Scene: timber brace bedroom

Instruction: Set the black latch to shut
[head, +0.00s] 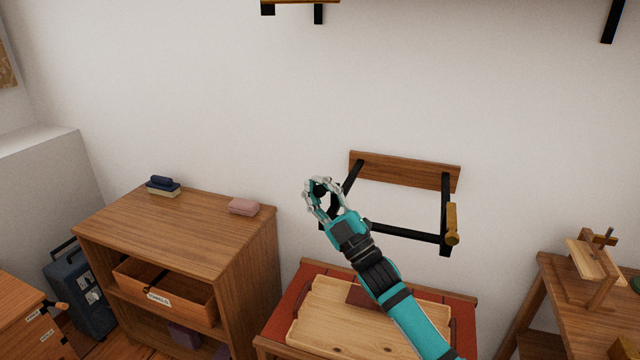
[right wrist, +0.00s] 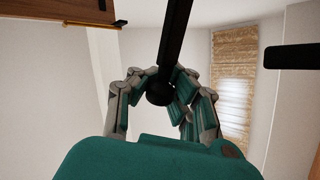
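A wooden board (head: 400,170) on the wall carries a black frame (head: 446,215); a yellowish cylindrical piece (head: 452,222) sits at its right end. I cannot tell which black part is the latch. My right gripper (head: 320,184) is at the frame's left side, its fingers curled around a dark rounded part. In the right wrist view, a black bar (right wrist: 175,40) comes down from above and its rounded end (right wrist: 159,93) lies between my right gripper's fingers (right wrist: 163,78). Whether they press on it is unclear. My left gripper is not in view.
Below the frame, a wooden tray (head: 330,325) lies on a red-topped table (head: 294,308). A wooden cabinet (head: 190,220) stands left and a small table (head: 575,320) right. Dark brackets (head: 612,20) are overhead. The wall between is clear.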

